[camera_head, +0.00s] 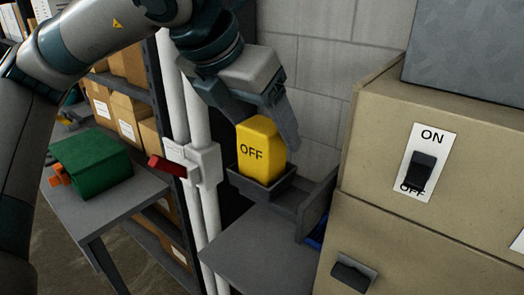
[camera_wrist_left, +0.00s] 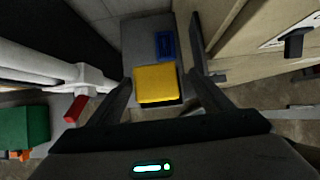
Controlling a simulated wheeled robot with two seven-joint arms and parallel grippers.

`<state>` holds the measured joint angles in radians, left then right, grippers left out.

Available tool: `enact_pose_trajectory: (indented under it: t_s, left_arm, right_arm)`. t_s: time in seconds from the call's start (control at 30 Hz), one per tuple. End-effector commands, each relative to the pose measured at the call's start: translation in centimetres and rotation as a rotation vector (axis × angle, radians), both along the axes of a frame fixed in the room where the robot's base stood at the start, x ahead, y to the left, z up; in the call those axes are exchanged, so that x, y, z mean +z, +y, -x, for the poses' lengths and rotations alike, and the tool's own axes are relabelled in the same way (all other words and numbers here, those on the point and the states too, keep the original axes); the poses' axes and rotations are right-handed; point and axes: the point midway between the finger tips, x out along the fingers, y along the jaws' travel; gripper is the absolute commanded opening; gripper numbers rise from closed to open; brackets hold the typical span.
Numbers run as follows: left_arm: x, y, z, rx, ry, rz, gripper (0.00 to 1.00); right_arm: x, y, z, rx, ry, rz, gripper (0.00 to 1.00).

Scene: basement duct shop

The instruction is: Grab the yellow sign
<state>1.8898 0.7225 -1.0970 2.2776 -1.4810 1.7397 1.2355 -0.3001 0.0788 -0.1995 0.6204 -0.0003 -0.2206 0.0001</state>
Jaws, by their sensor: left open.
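The yellow sign (camera_head: 261,152), a block marked "OFF", stands upright in a small dark holder (camera_head: 262,190) on a grey surface. My left gripper (camera_head: 262,125) comes down from above with its fingers open on either side of the sign's upper part. The left wrist view shows the sign (camera_wrist_left: 156,83) from above, between the two open fingers (camera_wrist_left: 160,100) with a gap on the right. I cannot tell whether the left finger touches it. My right gripper is in neither view.
A beige cabinet (camera_head: 440,145) with an ON/OFF switch (camera_head: 418,172) stands close on the right. White pipes (camera_head: 195,130) with a red lever (camera_head: 167,166) run on the left. A green box (camera_head: 92,163) sits on a side table. A blue item (camera_wrist_left: 165,44) lies behind the sign.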

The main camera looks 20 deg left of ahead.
Motion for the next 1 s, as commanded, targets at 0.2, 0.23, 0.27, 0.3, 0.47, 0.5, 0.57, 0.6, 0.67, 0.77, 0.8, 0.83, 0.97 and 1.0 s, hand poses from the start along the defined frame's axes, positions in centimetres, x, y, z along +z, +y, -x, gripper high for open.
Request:
enact_pose_trajectory:
  t_s: [0.2, 0.23, 0.27, 0.3, 0.47, 0.5, 0.57, 0.6, 0.67, 0.77, 0.8, 0.83, 0.97, 1.0]
  left_arm:
    - [-0.9, 0.0, -1.1, 0.000, 0.004, -0.001, 0.73]
    - [-1.2, 0.0, -1.3, 0.000, 0.005, -0.002, 0.73]
    - [-1.4, 0.0, -1.5, 0.000, 0.005, -0.002, 0.73]
    - [-1.7, 0.0, -1.8, 0.000, 0.004, -0.001, 0.73]
    - [-3.4, -0.3, -2.7, 0.000, 0.004, -0.001, 0.73]
    - [-3.6, -0.4, -2.8, -0.001, 0.003, 0.000, 0.73]
    - [-3.9, -0.4, -3.0, 0.000, 0.002, 0.001, 0.73]
    - [-4.0, -0.4, -3.0, 0.001, 0.002, 0.000, 0.73]
    - [-4.1, -0.4, -3.0, 0.000, 0.001, 0.000, 0.73]
    - [-4.1, -0.4, -3.0, 0.000, 0.001, 0.000, 0.73]
    - [-4.1, -0.4, -3.0, 0.000, 0.001, 0.000, 0.73]
    - [-4.1, -0.4, -3.0, 0.001, 0.001, 0.000, 0.73]
    - [-4.1, -0.4, -3.0, 0.000, 0.001, 0.000, 0.73]
    - [-4.1, -0.4, -3.0, 0.000, 0.001, 0.000, 0.73]
  right_arm:
    - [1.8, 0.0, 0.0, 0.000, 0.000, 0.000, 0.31]
    - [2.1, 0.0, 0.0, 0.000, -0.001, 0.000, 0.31]
    - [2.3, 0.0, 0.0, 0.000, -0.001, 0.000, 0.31]
    - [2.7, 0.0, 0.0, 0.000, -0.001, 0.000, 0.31]
    - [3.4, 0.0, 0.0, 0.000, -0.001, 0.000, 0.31]
    - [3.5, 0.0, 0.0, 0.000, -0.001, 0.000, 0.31]
    - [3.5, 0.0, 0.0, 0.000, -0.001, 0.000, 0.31]
    - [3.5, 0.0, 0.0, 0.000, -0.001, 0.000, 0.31]
    - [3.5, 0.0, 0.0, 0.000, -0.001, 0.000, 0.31]
    - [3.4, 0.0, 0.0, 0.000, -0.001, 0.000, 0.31]
    - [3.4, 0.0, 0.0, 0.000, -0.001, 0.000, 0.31]
    - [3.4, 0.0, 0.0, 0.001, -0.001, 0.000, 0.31]
    - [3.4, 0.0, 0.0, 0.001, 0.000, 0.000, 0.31]
    - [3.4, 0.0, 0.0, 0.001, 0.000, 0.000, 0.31]
